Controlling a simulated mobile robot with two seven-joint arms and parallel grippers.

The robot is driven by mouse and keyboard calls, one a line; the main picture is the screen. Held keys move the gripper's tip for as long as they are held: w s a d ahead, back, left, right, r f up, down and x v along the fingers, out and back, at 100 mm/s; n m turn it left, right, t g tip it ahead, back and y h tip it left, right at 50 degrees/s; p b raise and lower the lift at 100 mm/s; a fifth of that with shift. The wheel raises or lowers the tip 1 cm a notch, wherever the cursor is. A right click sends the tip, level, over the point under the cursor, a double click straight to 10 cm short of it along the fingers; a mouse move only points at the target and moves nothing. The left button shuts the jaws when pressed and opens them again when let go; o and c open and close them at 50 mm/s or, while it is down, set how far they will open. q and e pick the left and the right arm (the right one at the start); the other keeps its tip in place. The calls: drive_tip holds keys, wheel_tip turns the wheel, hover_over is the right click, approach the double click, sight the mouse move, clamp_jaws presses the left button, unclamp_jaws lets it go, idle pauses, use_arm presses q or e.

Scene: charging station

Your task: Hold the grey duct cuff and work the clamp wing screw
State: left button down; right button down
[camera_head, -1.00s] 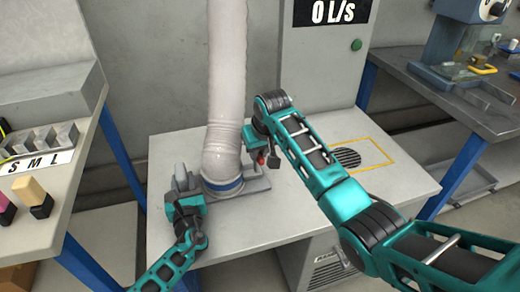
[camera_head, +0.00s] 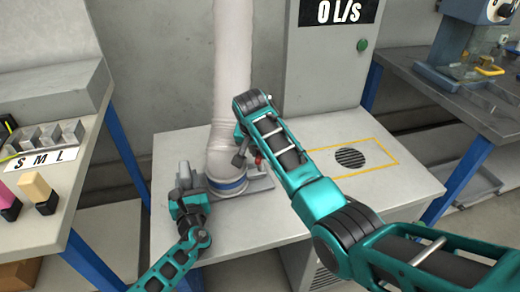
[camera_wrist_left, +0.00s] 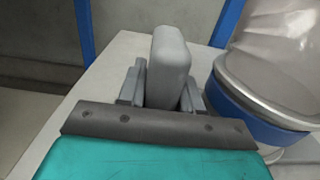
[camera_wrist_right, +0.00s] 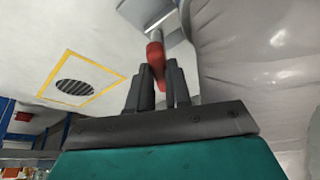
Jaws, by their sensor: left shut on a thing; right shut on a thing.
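The pale grey duct (camera_head: 232,70) comes down to a cuff with a blue band (camera_head: 230,186) on a grey plate on the table. A grey upright tab (camera_wrist_left: 170,65) stands beside the blue band. My left gripper (camera_head: 186,185) is shut on this tab, with a finger on each side in the left wrist view. My right gripper (camera_wrist_right: 160,88) is shut on the red wing screw (camera_wrist_right: 155,58), right beside the duct. In the head view the screw (camera_head: 258,160) is a small red spot, and my right arm partly hides the gripper there.
The table (camera_head: 330,215) is bare to the right, with a round vent (camera_head: 350,158) inside a yellow outline. A cabinet with a "0 L/s" display (camera_head: 335,11) stands behind. Side benches (camera_head: 45,225) flank the table left and right.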

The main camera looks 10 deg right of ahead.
idle(0.4)
drive_tip(key=c, duration=1)
unclamp_jaws()
drive_tip(key=shift+c, duration=0.2)
drive_tip(key=v, duration=1.2)
